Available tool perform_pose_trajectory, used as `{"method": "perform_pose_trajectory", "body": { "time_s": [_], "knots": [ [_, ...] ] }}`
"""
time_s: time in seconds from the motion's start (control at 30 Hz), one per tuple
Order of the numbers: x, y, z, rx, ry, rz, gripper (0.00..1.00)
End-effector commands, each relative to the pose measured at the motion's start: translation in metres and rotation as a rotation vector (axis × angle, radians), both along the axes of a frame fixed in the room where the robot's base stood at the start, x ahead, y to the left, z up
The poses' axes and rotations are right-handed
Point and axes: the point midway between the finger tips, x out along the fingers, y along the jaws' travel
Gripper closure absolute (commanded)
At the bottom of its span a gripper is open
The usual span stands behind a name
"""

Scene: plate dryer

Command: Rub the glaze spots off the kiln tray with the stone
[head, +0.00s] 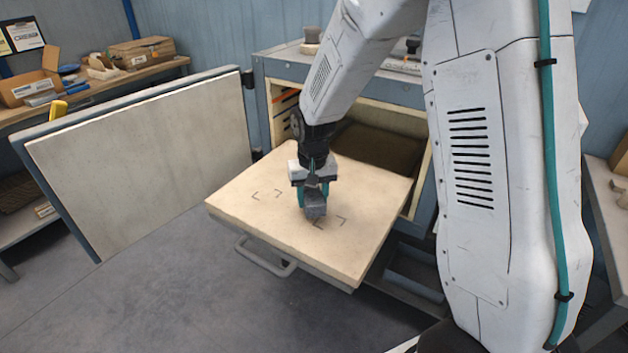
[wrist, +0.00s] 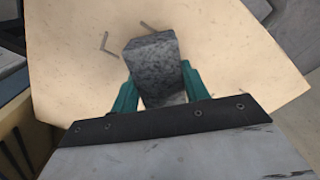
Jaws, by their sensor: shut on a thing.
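The kiln tray (head: 250,222) is a pale cream slab pulled out of the dryer, with dark corner marks drawn on its top. My gripper (head: 314,192) is over the middle of the tray and shut on the stone (head: 315,208), a dark grey speckled block. In the wrist view the stone (wrist: 152,62) sits between the two green fingers of my gripper (wrist: 156,90), above the tray's pale surface (wrist: 245,60). I cannot tell whether the stone touches the tray. No glaze spots can be made out; the stone and gripper hide part of the tray.
The dryer's door (head: 140,150) stands wide open at the left. The dryer cabinet (head: 395,90) is behind the tray, its opening dark. A handle (head: 265,262) sticks out at the tray's front. A workbench (head: 110,82) with boxes is at the back left. The floor in front is clear.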

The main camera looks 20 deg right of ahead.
Motion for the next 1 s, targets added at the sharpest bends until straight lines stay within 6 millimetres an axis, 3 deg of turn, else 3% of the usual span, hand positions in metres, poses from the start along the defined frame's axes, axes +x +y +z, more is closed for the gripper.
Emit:
{"method": "perform_pose_trajectory", "body": {
  "time_s": [0.5,1.0],
  "knots": [
    [0.000,0.002,0.046,0.000,0.000,0.002,0.83],
    [0.000,0.002,0.051,0.000,0.001,0.001,0.83]
  ]
}}
